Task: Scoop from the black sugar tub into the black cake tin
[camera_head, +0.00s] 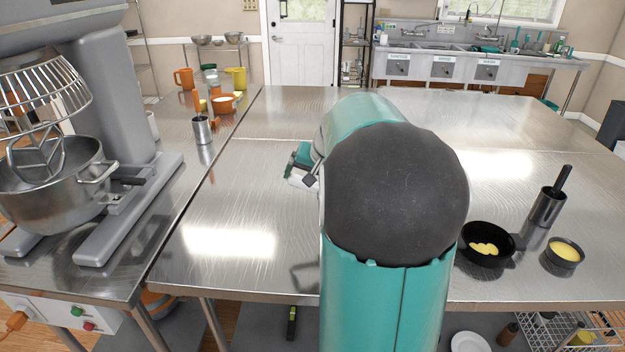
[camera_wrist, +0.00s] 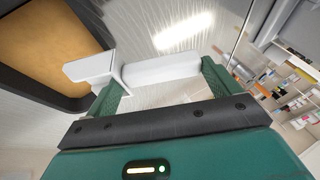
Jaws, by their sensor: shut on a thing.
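My gripper (camera_wrist: 160,82) is shut on a white scoop (camera_wrist: 162,68), whose bar lies between the two green fingers in the wrist view, with a flat white piece at its left. Whether the scoop carries anything cannot be seen. A black-rimmed container (camera_wrist: 28,82) with a smooth tan inside fills the upper left of the wrist view, close to the scoop. I cannot tell whether it is the sugar tub or the cake tin. In the head view my gripper (camera_head: 304,164) shows left of my arm, above the steel table; my arm hides much of the middle.
On the steel table (camera_head: 240,200), a black bowl with yellow pieces (camera_head: 484,256), a small dark dish of yellow (camera_head: 565,252) and a steel cup with a black handle (camera_head: 546,208) stand at right. A large mixer (camera_head: 100,150) stands at left. The table's left part is clear.

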